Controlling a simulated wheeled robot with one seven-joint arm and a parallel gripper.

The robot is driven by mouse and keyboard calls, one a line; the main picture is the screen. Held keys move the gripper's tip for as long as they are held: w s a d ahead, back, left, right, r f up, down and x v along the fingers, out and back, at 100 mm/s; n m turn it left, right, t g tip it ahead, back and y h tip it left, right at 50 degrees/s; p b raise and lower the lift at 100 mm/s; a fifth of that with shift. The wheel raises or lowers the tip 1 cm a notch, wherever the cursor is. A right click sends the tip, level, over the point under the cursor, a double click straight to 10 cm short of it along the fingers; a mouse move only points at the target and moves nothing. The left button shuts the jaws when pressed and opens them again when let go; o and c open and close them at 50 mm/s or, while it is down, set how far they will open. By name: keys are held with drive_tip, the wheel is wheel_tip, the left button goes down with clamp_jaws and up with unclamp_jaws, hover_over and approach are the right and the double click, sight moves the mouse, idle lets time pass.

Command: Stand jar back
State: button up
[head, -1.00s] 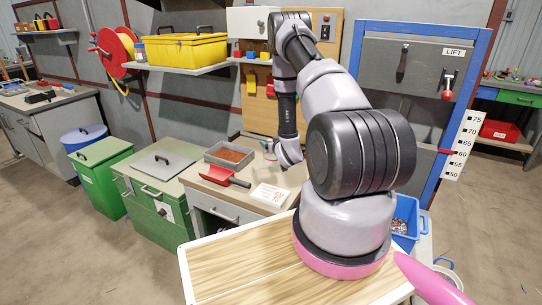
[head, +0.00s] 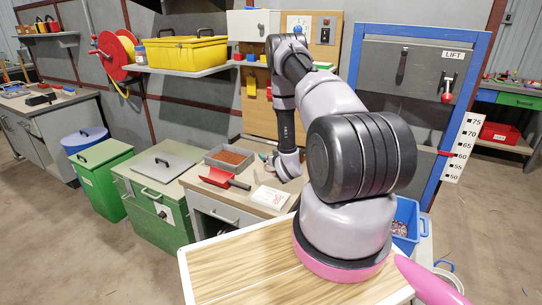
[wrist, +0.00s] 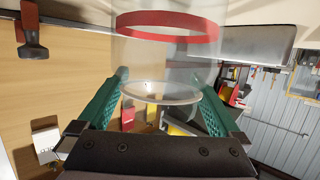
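A clear see-through jar with a red band (wrist: 168,24) fills the upper middle of the wrist view. A pale round edge shows lower on it. My gripper (wrist: 172,75) has green fingers on either side of the jar, with the fingertips meeting its walls, so it looks shut on it. In the head view my gripper (head: 268,157) is low over the beige bench (head: 236,198), largely hidden by my wrist. I cannot make out the jar there or tell whether it touches the bench.
A grey tray of brown scrap (head: 230,157), a red scoop (head: 221,179) and a white card (head: 270,196) lie on the bench beside my gripper. A wooden panel (head: 290,75) stands behind. A yellow box (head: 187,52) sits on the shelf. The blue-framed lift (head: 410,75) is right.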

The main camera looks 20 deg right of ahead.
drive_tip(key=shift+r, duration=0.1)
drive_tip(key=shift+s+r, duration=0.1)
drive_tip(key=shift+s, duration=0.1)
drive_tip(key=v, duration=1.2)
drive_tip(key=w+d+r+m, duration=0.1)
drive_tip(key=w+d+r, duration=0.1)
drive_tip(key=w+r, duration=0.5)
drive_tip(key=s+a+r+m+g, duration=0.1)
drive_tip(key=s+a+r+g, duration=0.1)
drive_tip(key=r, duration=0.9)
drive_tip(key=s+a+r+m+g, duration=0.1)
drive_tip(key=s+a+r, duration=0.15)
drive_tip(key=r, duration=0.95)
drive_tip(key=s+a+r+g+y, duration=0.1)
drive_tip(key=s+a+r+g, duration=0.1)
drive_tip(key=s+a+r, duration=0.65)
drive_tip(key=s+a+r+y, duration=0.1)
drive_tip(key=s+a+r, duration=0.1)
drive_tip(key=s, duration=0.4)
drive_tip(key=s+a+r+g+y, duration=0.1)
drive_tip(key=s+a+r, duration=0.1)
drive_tip(key=s, duration=0.5)
drive_tip(key=s+a+r+g, duration=0.1)
drive_tip(key=s+r, duration=0.2)
drive_tip(key=s, duration=0.4)
drive_tip(key=shift+s+a+r+y, duration=0.15)
drive_tip(key=shift+a+r+y, duration=0.2)
drive_tip(key=shift+a+y, duration=0.05)
